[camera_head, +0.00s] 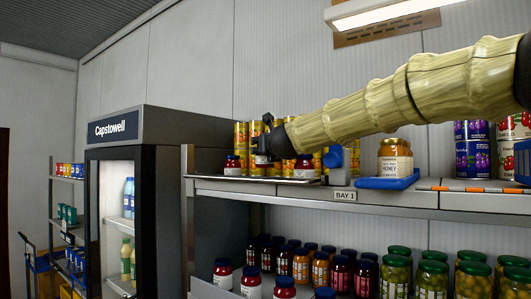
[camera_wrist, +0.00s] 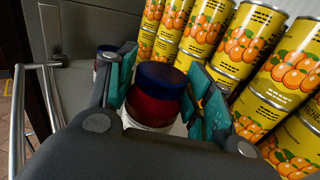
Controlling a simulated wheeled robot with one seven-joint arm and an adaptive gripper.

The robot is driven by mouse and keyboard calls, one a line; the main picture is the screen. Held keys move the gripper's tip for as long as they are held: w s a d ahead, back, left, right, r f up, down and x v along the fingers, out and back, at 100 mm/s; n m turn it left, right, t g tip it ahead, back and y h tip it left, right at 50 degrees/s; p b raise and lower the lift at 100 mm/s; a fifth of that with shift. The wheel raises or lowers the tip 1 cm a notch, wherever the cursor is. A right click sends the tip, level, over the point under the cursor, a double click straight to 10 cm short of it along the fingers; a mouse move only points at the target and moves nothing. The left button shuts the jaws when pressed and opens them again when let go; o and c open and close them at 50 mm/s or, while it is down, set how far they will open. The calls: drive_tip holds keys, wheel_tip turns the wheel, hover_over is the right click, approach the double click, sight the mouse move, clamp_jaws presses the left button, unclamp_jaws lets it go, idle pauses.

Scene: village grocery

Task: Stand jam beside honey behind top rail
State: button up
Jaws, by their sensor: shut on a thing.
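My gripper (camera_wrist: 163,98) is shut on a jam jar (camera_wrist: 158,88) with a dark blue lid, red contents and a white label. The jar sits between the teal finger pads. In the head view my gripper (camera_head: 268,146) is over the left part of the top shelf, hiding much of that jar; I cannot tell whether its base touches the shelf. The top rail (camera_head: 258,179) runs along the shelf's front edge.
Other jam jars (camera_head: 232,166) (camera_head: 304,168) stand on either side of my gripper. Yellow cans (camera_wrist: 245,40) stack closely behind. A blue object (camera_head: 333,158) stands left of the honey. Purple cans (camera_head: 474,152) stand right of it. A lower shelf holds several jars.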

sight(265, 159)
drive_tip(key=shift+w+r, duration=0.2)
drive_tip(key=shift+w, duration=0.2)
drive_tip(key=shift+w+a+f+p, duration=0.1)
drive_tip(key=shift+w+f+p, duration=0.3)
drive_tip(key=shift+w, duration=0.5)
drive_tip(key=shift+w+f, duration=0.2)
drive_tip(key=shift+f, duration=0.1)
drive_tip(key=shift+s+f+p, duration=0.25)
drive_tip(key=shift+f+p, duration=0.15)
drive_tip(key=shift+f, duration=0.05)
drive_tip(key=shift+s+f+p, duration=0.2)
drive_tip(key=shift+f+p, duration=0.15)
drive_tip(key=shift+f, duration=0.4)
drive_tip(key=shift+w+f, duration=0.3)
drive_tip(key=shift+s, duration=0.25)
